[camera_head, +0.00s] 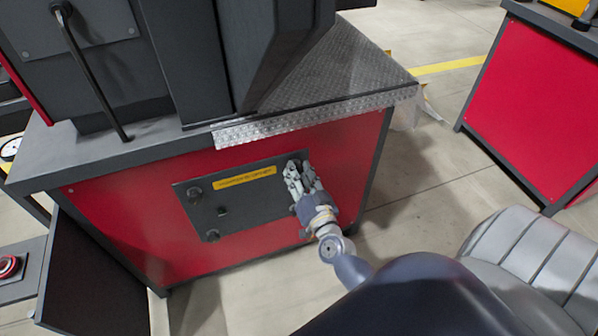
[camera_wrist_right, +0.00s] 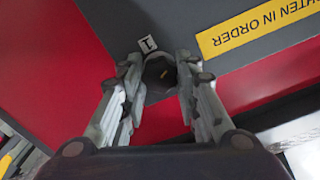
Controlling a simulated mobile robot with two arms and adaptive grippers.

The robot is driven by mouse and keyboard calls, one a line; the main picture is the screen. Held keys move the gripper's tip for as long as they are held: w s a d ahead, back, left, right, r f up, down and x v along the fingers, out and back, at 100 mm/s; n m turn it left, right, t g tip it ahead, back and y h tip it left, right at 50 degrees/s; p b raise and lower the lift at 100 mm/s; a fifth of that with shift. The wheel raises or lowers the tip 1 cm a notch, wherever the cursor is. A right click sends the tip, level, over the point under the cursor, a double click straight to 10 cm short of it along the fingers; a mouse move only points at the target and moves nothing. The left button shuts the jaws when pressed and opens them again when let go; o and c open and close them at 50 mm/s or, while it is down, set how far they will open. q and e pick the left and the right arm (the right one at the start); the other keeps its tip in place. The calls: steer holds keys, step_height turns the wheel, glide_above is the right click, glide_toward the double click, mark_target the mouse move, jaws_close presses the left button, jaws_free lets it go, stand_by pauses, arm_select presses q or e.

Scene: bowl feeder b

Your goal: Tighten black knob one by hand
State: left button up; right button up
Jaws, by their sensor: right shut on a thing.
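A dark grey panel (camera_head: 232,211) with a yellow label is set in the red cabinet front. Black knob one (camera_wrist_right: 160,74) shows in the right wrist view beside a small tag reading 1, at the panel's corner. My right gripper (camera_wrist_right: 155,82) has its two fingers on either side of this knob and is shut on it. In the head view my right gripper (camera_head: 299,180) covers the panel's upper right corner and hides the knob. Other black knobs sit on the panel at upper left (camera_head: 194,194) and lower left (camera_head: 212,235). My left gripper is not in view.
A yellow label (camera_head: 245,178) runs along the panel's top. The machine's dark ledge (camera_head: 120,150) and metal tread plate (camera_head: 320,110) overhang the cabinet front. A dark open door (camera_head: 90,270) stands at left. Floor at right is clear before another red cabinet (camera_head: 530,105).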

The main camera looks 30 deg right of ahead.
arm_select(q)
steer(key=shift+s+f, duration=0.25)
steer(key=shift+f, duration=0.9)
arm_select(e)
steer(key=shift+m, duration=5)
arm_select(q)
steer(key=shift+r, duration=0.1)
arm_select(e)
steer(key=o, duration=1.1)
steer(key=shift+c, duration=0.2)
steer(key=shift+s, duration=0.1)
steer(key=v, duration=1.2)
